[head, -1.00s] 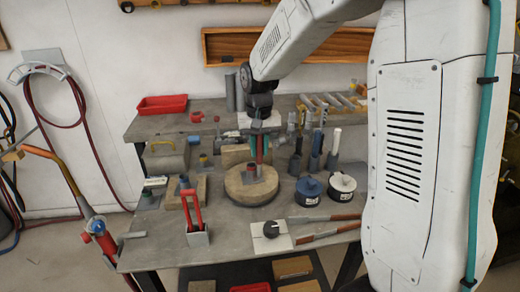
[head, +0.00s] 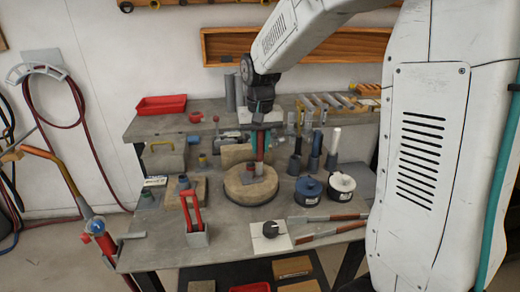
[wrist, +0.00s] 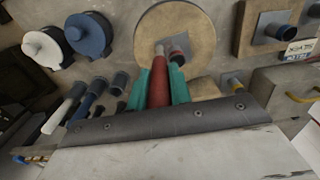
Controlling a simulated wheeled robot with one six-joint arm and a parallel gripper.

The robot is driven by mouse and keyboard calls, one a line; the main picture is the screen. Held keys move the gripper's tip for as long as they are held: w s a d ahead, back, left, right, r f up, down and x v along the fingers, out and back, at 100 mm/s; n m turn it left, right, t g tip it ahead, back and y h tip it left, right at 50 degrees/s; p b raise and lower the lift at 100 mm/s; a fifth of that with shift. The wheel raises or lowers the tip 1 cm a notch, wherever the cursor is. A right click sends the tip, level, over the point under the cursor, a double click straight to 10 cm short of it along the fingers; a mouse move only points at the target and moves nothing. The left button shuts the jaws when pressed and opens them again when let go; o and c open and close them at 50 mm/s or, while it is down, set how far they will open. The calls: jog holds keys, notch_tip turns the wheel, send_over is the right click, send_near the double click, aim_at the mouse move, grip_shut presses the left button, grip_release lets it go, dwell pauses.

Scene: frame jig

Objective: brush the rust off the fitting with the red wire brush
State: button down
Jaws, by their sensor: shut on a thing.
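My gripper (wrist: 160,88), with green fingers, is shut on the red wire brush (wrist: 159,82). The brush points away from the wrist, toward the round tan block. The fitting (wrist: 181,46) is a short, reddish-grey pipe stub on a grey plate on that block, and it is beside the brush's far end in the wrist view. In the head view, the brush (head: 260,147) hangs upright below my gripper (head: 261,124), just over or against the fitting (head: 249,173). I cannot tell whether brush and fitting touch.
The round block (head: 240,199) stands mid-bench. A blue pot (head: 308,191) and a white pot (head: 341,189) stand to its right, with upright tubes behind. A red looped tool (head: 191,210) in a grey holder and a black knob (head: 270,229) are in front.

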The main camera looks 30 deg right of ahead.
jog(key=shift+r, duration=2.45)
jog(key=shift+f, duration=0.2)
jog(key=shift+f, duration=2.9)
jog(key=shift+f, duration=0.5)
jog(key=shift+w+d+r, duration=0.1)
jog(key=shift+w+d, duration=0.1)
jog(key=shift+w, duration=0.7)
jog(key=shift+s+a, duration=0.2)
jog(key=shift+s, duration=0.7)
jog(key=shift+w+d, duration=0.15)
jog(key=shift+w, duration=0.65)
